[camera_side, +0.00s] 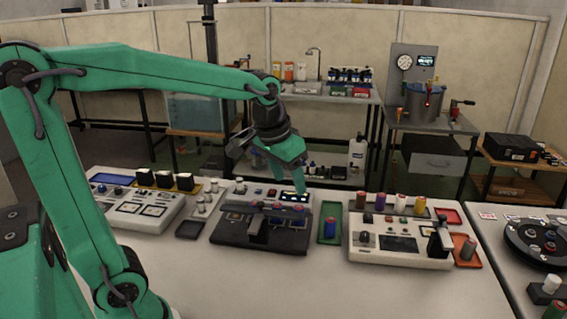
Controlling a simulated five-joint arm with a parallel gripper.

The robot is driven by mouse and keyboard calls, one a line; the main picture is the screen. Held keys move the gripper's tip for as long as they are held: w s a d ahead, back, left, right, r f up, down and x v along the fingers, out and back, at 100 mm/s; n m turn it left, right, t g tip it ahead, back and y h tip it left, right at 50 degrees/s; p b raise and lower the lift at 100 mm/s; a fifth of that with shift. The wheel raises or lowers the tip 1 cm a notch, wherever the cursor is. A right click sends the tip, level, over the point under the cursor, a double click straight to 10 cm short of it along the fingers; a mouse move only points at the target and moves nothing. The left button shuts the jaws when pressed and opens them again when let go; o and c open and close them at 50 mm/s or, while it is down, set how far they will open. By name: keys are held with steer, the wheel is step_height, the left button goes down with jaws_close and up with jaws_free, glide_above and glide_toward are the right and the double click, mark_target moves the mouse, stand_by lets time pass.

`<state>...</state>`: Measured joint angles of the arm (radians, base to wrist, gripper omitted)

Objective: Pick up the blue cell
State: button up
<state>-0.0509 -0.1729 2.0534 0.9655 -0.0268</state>
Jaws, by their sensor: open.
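The blue cell (330,229) is a small upright cylinder with a reddish top. It stands in a shallow green tray (329,208) between two bench devices. My gripper (278,180) is open, with its fingers pointing down, above the back part of the middle device. It is up and to the left of the blue cell and apart from it. The space between the fingers looks empty, though part of the fingers is hard to make out.
The dark-fronted middle device (262,232) stands left of the tray. A white device (400,255) with several coloured cells along its back stands right. An orange tray (478,262) holds another cell. The front of the bench (330,290) is clear.

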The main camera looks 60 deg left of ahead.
steer(key=w+a+f+g, duration=0.25)
steer(key=w+f, duration=0.45)
steer(key=w, duration=0.4)
steer(key=n, duration=0.1)
glide_above(331, 219)
steer(key=shift+g, duration=0.45)
steer(key=f, duration=0.9)
steer(key=shift+s+f, duration=0.15)
steer(key=shift+s, duration=0.05)
steer(key=shift+w+a+f, duration=0.15)
steer(key=shift+w+f, duration=0.1)
steer(key=shift+f, duration=0.1)
steer(key=shift+f, duration=0.1)
steer(key=shift+f, duration=1.2)
steer(key=shift+f, duration=0.1)
steer(key=shift+f, duration=2.55)
